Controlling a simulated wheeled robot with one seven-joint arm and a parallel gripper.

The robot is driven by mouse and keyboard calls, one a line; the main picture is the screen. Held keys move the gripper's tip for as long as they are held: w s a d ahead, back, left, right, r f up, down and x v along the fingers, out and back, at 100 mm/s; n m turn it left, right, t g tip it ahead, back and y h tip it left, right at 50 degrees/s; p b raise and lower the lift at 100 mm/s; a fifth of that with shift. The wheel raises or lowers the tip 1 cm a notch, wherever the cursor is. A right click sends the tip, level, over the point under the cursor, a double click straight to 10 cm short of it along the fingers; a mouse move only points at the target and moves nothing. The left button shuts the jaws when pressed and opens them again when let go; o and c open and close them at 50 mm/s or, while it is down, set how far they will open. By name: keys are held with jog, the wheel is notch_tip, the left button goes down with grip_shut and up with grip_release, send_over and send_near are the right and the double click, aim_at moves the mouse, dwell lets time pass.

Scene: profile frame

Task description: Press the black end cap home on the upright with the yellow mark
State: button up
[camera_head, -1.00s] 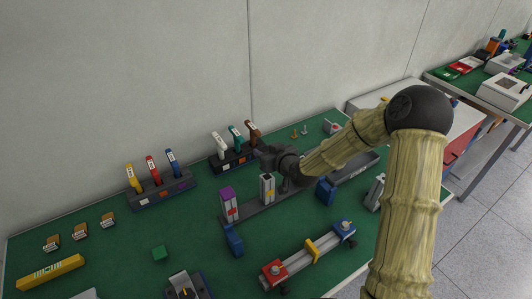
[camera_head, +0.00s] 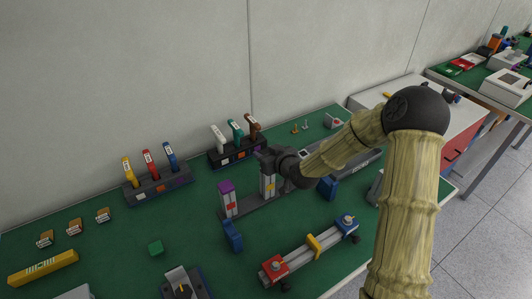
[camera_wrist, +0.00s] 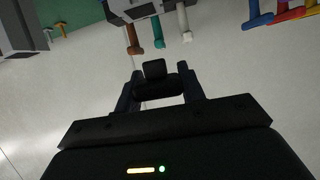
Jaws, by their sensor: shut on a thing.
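The upright with the yellow mark (camera_head: 268,188) is a grey post standing on the dark base rail. My gripper (camera_head: 268,159) is directly over its top and hides that top in the head view. In the wrist view my gripper (camera_wrist: 157,84) is shut on a small black block, the black end cap (camera_wrist: 154,69), which shows between the fingers. I cannot tell from these views whether the cap touches the post or how deep it sits. To the left stands an upright with a red mark (camera_head: 229,205) and a purple cap (camera_head: 225,187).
A blue block (camera_head: 232,236) stands in front of the uprights and another blue block (camera_head: 327,188) to the right. Dark racks with coloured handles (camera_head: 158,187) stand behind. A rail with red and blue ends (camera_head: 295,260) lies in front.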

jog(key=shift+w+f+b, duration=0.1)
jog(key=shift+f+b, duration=0.95)
jog(key=shift+f, duration=0.5)
jog(key=shift+r, duration=0.1)
jog(key=shift+b, duration=0.5)
dwell(0.6)
jog(key=shift+f+b, duration=1.55)
jog(key=shift+f, duration=0.15)
jog(key=o, duration=1.1)
jog(key=shift+o, duration=0.2)
jog(key=b+v, duration=0.1)
jog(key=v, duration=1.6)
jog(key=shift+s+d, duration=0.2)
jog(key=shift+s, duration=0.05)
jog(key=shift+w, duration=0.1)
